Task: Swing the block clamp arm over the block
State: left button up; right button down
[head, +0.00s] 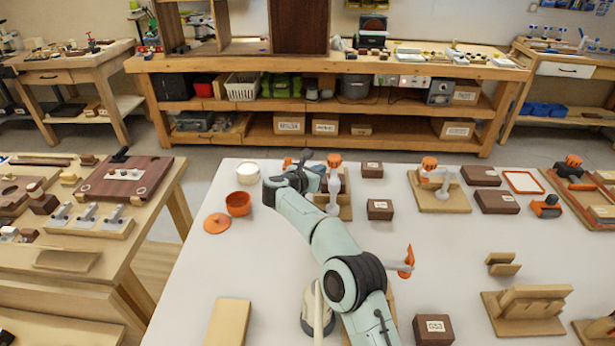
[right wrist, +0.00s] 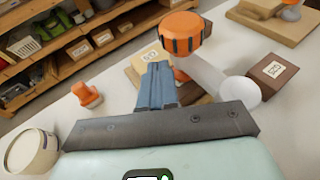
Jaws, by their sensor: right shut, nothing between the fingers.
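A clamp with an orange knob (head: 334,160) and a pale grey arm (head: 333,190) stands on a wooden base (head: 345,212) at the table's middle. My right gripper (head: 304,157) is shut and empty, just left of the knob. In the right wrist view its closed fingers (right wrist: 157,85) are beside the orange knob (right wrist: 181,32), and the grey arm (right wrist: 212,76) slants right to a round pale end. I cannot tell whether the fingers touch the clamp. My left gripper is not in view.
Small labelled dark blocks (head: 380,209) stand right of the clamp. A second orange-knobbed clamp (head: 430,163) stands farther right. An orange cup (head: 238,204), an orange disc (head: 217,223) and a white tub (head: 248,173) are to the left. The table front left of my arm is mostly clear.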

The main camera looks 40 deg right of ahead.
jog(key=v, duration=1.2)
jog(key=shift+a+r+b, duration=0.15)
jog(key=shift+a+b, duration=0.1)
jog(key=shift+b, duration=0.1)
